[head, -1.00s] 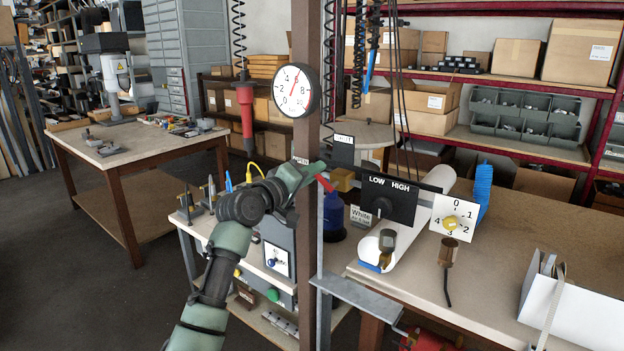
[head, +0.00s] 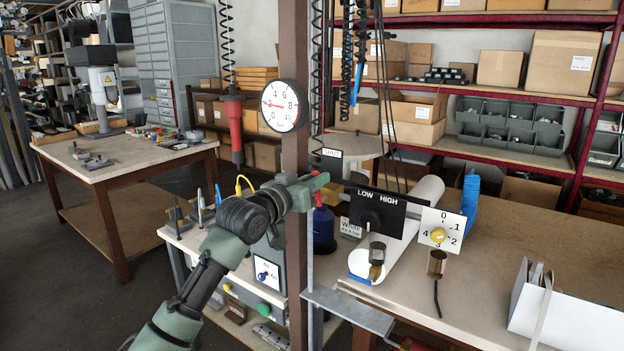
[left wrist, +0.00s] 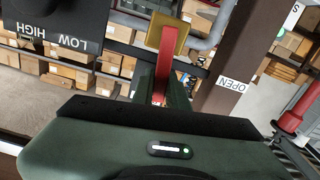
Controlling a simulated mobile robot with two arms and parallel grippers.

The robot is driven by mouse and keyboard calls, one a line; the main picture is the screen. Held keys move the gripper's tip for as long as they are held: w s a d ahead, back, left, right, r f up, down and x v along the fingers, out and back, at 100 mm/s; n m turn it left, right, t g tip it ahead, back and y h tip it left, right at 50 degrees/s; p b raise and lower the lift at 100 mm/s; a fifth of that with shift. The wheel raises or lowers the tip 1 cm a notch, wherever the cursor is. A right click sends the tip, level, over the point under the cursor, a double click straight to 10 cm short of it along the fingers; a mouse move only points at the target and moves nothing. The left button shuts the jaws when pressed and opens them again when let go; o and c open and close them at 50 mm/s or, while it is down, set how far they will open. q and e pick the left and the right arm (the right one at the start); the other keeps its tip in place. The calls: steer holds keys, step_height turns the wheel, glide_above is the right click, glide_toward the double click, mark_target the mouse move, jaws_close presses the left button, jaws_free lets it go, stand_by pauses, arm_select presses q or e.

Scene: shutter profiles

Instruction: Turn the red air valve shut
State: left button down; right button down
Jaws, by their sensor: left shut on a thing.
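The red valve lever (left wrist: 167,65) runs from a brass valve body (left wrist: 168,32) down between my left gripper's fingers in the left wrist view. My left gripper (head: 317,184) is shut on this lever beside the brown post. In the head view only a small red part of the lever (head: 318,198) shows, and the gripper hides most of the valve. An OPEN label (left wrist: 233,83) is on the post. A SHUT label (head: 332,153) stands behind the gripper. The round gauge (head: 284,105) on the post has its red needle pointing left. My right gripper is not in view.
The brown post (head: 295,250) stands close to my left arm. A blue bottle (head: 324,230) is behind it.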

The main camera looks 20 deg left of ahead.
arm_select(q)
steer(key=shift+s+d+f+m, duration=0.15)
steer(key=shift+d+m, duration=0.2)
steer(key=shift+m, duration=0.45)
steer(key=shift+d, duration=0.1)
steer(key=c, duration=1.4)
jaws_free()
steer(key=shift+s, duration=0.1)
steer(key=b+v, duration=0.2)
steer(key=v, duration=0.5)
steer(key=shift+s, duration=0.25)
